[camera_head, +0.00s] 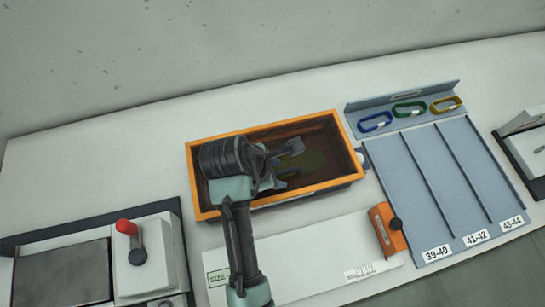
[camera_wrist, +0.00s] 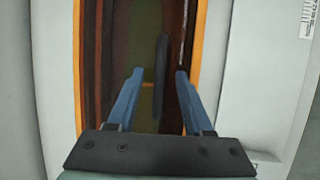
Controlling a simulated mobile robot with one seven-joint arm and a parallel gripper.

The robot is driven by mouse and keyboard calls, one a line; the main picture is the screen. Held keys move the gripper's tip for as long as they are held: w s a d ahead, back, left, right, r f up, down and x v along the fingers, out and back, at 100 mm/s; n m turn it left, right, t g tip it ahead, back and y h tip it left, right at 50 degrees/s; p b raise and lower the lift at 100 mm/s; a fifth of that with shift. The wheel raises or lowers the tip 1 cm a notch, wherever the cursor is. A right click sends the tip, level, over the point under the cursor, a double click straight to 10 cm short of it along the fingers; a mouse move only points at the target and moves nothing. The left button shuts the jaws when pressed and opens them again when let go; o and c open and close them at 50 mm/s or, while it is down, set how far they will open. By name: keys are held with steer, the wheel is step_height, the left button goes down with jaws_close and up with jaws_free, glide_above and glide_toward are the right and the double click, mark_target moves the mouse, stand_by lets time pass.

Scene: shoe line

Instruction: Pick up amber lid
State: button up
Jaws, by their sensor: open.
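An open-topped tray with an orange-amber rim (camera_head: 343,135) and a dark brown inside lies on the white table in the head view. Its rim (camera_wrist: 77,60) also shows in the wrist view. I cannot make out a separate amber lid. An olive-green patch and a dark upright shape (camera_wrist: 161,65) show inside the tray, too dim to name. My gripper (camera_head: 287,165) is over the tray, covering part of its left side and middle. In the wrist view my gripper (camera_wrist: 158,82) has its two blue fingers apart and nothing seen held between them.
A grey-blue sloped rack (camera_head: 400,180) with size labels and blue, green and yellow rings stands right of the tray. A machine with a red knob (camera_head: 127,228) is at left. The back table is clear.

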jaws_close()
steer(key=shift+r, duration=0.1)
stand_by(1.2)
